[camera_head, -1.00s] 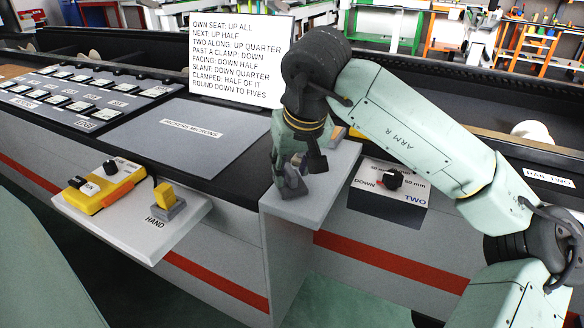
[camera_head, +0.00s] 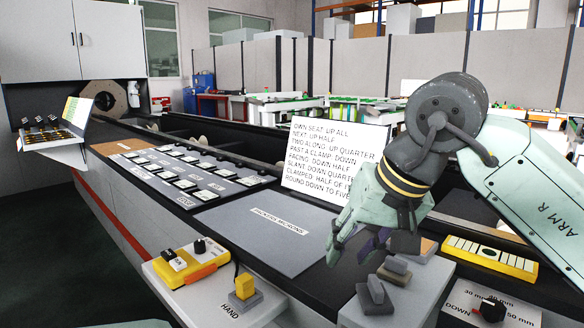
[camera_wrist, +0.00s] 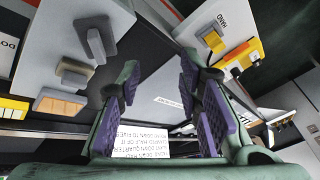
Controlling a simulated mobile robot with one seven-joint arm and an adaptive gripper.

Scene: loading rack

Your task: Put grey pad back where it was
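Two grey pads with raised grips sit on the pale ledge (camera_head: 352,317): a darker one (camera_head: 375,294) nearer the front and a brownish-grey one (camera_head: 397,269) behind it. I cannot tell which is the task's grey pad. In the wrist view the darker pad (camera_wrist: 96,42) and the brownish one (camera_wrist: 72,76) lie left of my gripper. My gripper (camera_head: 356,248) is above and just behind the pads, apart from them. Its fingers (camera_wrist: 158,75) are spread, with nothing between them.
A tan block (camera_head: 428,247) lies behind the pads. A yellow block on a grey base (camera_head: 244,290) stands by the HAND label, beside a yellow control box (camera_head: 193,267). A printed sign (camera_head: 325,163) stands behind my gripper. The grey "packers microns" sheet (camera_head: 270,235) is bare.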

